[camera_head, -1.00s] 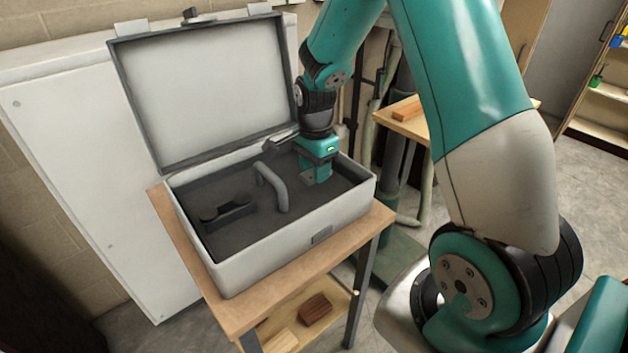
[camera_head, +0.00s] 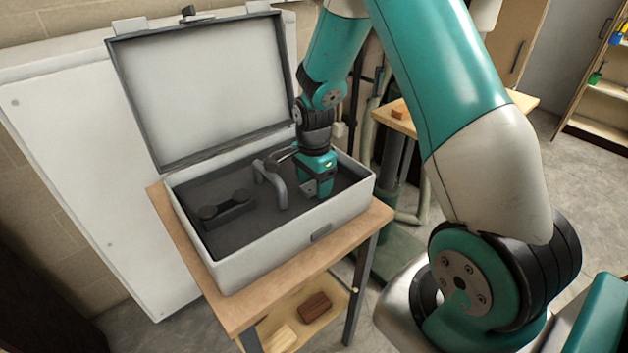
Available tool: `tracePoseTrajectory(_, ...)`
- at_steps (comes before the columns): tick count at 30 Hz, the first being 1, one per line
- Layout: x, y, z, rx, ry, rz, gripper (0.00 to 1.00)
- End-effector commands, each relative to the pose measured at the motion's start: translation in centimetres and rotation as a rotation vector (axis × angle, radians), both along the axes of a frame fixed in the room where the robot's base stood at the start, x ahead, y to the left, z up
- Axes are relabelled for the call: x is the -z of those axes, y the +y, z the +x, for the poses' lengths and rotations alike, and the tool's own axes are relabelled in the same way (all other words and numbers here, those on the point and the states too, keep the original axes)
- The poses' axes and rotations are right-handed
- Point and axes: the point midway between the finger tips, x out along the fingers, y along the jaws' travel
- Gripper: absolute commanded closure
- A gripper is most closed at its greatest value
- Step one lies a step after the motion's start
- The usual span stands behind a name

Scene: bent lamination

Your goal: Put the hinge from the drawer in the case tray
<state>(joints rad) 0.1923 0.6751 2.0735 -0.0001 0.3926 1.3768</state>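The open grey case (camera_head: 262,262) stands on a wooden-topped table, and its dark tray (camera_head: 252,228) faces up. My gripper (camera_head: 312,190) is low inside the right part of the tray, to the right of a grey arched handle (camera_head: 280,194). Its teal body hides most of the fingers and the tray floor behind it. A small grey piece shows at the gripper's lower left side; I cannot tell whether it is a finger or the hinge. I cannot make out the hinge or the drawer for certain.
A dark block with two round knobs (camera_head: 226,207) lies in the left of the tray. The raised lid (camera_head: 205,85) stands behind. Wood blocks (camera_head: 314,306) lie on the shelf below. Another wooden bench (camera_head: 405,122) stands behind right.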

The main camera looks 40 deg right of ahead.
Motion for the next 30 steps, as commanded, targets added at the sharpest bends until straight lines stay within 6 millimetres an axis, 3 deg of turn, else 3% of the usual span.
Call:
tracePoseTrajectory(8, -1.5, 0.0, 0.1, 0.0, -0.004, -0.001, 0.35)
tracePoseTrajectory(18, -8.8, 0.0, 0.1, 0.0, -0.006, -0.001, 0.35)
tracePoseTrajectory(25, -11.8, 0.0, 0.0, -0.003, -0.002, 0.0, 0.35)
tracePoseTrajectory(28, -13.0, 1.5, -0.5, -0.095, -0.012, 0.012, 0.35)
tracePoseTrajectory(30, -14.3, 4.1, -1.6, -0.277, -0.035, 0.036, 0.35)
